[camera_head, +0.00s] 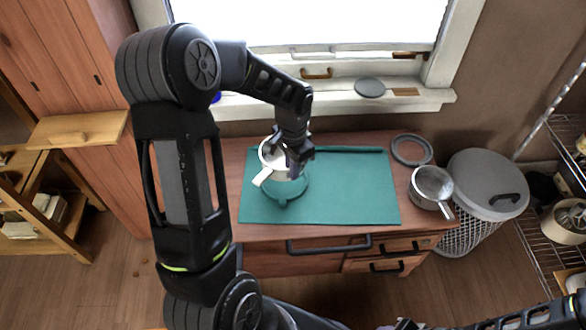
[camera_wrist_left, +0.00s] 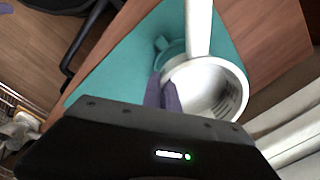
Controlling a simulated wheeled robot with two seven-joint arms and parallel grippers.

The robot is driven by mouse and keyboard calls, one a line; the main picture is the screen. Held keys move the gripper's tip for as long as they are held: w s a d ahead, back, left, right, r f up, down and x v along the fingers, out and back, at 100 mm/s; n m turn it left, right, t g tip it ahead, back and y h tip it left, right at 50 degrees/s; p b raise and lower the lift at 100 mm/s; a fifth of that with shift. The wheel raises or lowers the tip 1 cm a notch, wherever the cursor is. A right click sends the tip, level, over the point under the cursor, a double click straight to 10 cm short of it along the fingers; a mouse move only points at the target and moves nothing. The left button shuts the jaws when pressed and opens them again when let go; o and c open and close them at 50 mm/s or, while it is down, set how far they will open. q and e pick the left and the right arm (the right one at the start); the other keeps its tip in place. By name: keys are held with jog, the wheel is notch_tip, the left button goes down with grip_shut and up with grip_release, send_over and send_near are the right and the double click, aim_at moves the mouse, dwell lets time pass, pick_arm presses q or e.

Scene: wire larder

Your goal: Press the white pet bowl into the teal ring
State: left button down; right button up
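The white pet bowl (camera_head: 268,158), with a flat white handle, is in my left gripper (camera_head: 290,172) over the left part of the teal mat. The left wrist view shows the bowl (camera_wrist_left: 222,75) with its handle pointing up the picture and the fingers (camera_wrist_left: 163,93) at its rim. The teal ring (camera_head: 304,190) lies on the mat just below the bowl in the head view, partly hidden by bowl and gripper. It also shows in the wrist view (camera_wrist_left: 172,52) beside the bowl. The bowl looks apart from the ring and off its centre. My right gripper (camera_head: 403,324) is barely in frame at the bottom edge.
The teal mat (camera_head: 350,190) covers much of the wooden cabinet top; its right half is clear. A steel saucepan (camera_head: 431,184) and a grey ring (camera_head: 411,150) stand at the right. A lidded grey bin (camera_head: 487,178) is beside the cabinet. The window sill (camera_head: 335,103) is behind.

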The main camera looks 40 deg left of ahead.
pick_arm(q)
jog(key=shift+f, duration=0.1)
jog(key=b, duration=0.5)
send_over(293, 196)
jog(key=f, duration=0.5)
jog(key=shift+w+a+f, duration=0.25)
jog(key=shift+f, duration=0.15)
dwell(0.4)
jog(key=shift+f+b, duration=0.6)
jog(key=shift+f, duration=0.5)
jog(key=c, duration=2.1)
grip_release()
jog(key=shift+o, duration=0.6)
jog(key=shift+r, duration=0.15)
jog(key=shift+r+p, duration=1.3)
jog(key=shift+r, duration=0.05)
